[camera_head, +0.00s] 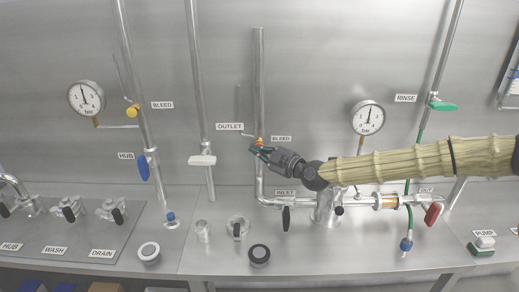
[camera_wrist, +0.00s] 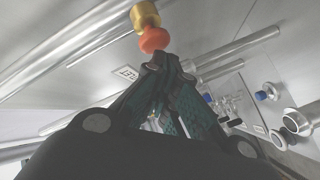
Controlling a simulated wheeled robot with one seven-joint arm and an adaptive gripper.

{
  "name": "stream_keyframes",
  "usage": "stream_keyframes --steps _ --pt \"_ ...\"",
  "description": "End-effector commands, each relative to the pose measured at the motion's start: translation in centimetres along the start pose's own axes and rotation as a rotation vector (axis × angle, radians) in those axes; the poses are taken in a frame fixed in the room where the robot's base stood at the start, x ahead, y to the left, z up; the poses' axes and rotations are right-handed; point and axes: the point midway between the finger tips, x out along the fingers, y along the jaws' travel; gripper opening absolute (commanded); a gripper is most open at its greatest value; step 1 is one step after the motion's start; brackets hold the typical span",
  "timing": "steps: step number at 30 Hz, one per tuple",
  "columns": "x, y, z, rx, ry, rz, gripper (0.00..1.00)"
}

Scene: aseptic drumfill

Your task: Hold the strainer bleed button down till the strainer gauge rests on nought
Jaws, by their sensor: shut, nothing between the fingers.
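The bleed button is an orange-red knob on a brass stem, beside a BLEED label on the middle upright pipe (camera_head: 259,80). It shows at top centre in the wrist view (camera_wrist: 153,40). My gripper (camera_head: 256,150) is shut and empty, its fingertips (camera_wrist: 158,62) right at the knob. I cannot tell whether they touch or press it. The round gauge (camera_head: 367,117) stands above the steel strainer body (camera_head: 325,208), right of my gripper. Its needle points roughly upward, away from the nought at lower left. My gripper partly hides the knob in the head view.
A second gauge (camera_head: 86,98) and another bleed knob (camera_head: 132,112) are at the left. A white handle (camera_head: 202,160) is left of my gripper. A black inlet handle (camera_head: 286,218) and a red handle (camera_head: 433,214) lie below my arm.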

Motion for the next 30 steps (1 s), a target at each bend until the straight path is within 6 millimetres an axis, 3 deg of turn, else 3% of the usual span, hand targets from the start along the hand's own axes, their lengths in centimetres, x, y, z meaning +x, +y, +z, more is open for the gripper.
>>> stream_keyframes --steps 30 --pt "0.60 0.40 0.46 0.000 0.000 0.000 0.00"
